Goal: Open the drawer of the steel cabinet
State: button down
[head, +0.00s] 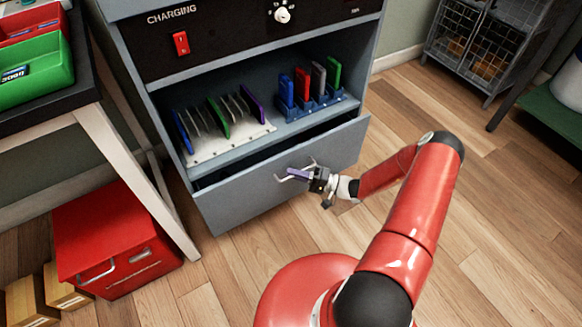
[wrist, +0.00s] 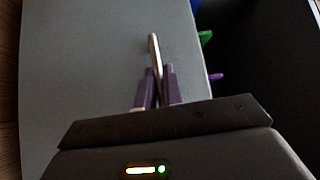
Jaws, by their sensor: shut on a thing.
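The steel cabinet (head: 235,73) is grey-blue, with a black charging panel at its top. Its drawer (head: 240,200) is at the bottom and stands partly out, with a dark gap (head: 235,168) showing behind its front. My gripper (head: 294,174) is at the drawer front, its purple fingers shut on the drawer's handle (head: 283,178). In the wrist view, the fingers (wrist: 158,88) close around the metal handle (wrist: 154,50) against the grey drawer front (wrist: 95,70). The inside of the drawer is mostly dark.
Above the drawer, an open shelf holds a white rack (head: 230,140) and a blue rack (head: 312,108) of phones. A red box (head: 110,240) stands on the floor at left, beside a table leg (head: 140,180). Wooden floor (head: 500,200) is clear at right.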

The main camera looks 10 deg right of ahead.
jog(key=s+d, duration=0.3)
jog(key=s, duration=0.8)
jog(key=s+d, duration=0.4)
jog(key=s, duration=0.8)
jog(key=shift+d+p, duration=0.25)
jog(key=shift+p, duration=0.1)
jog(key=c, duration=1.5)
grip_release()
jog(key=shift+c, duration=0.2)
jog(key=b+v, duration=0.1)
jog(key=v, duration=0.7)
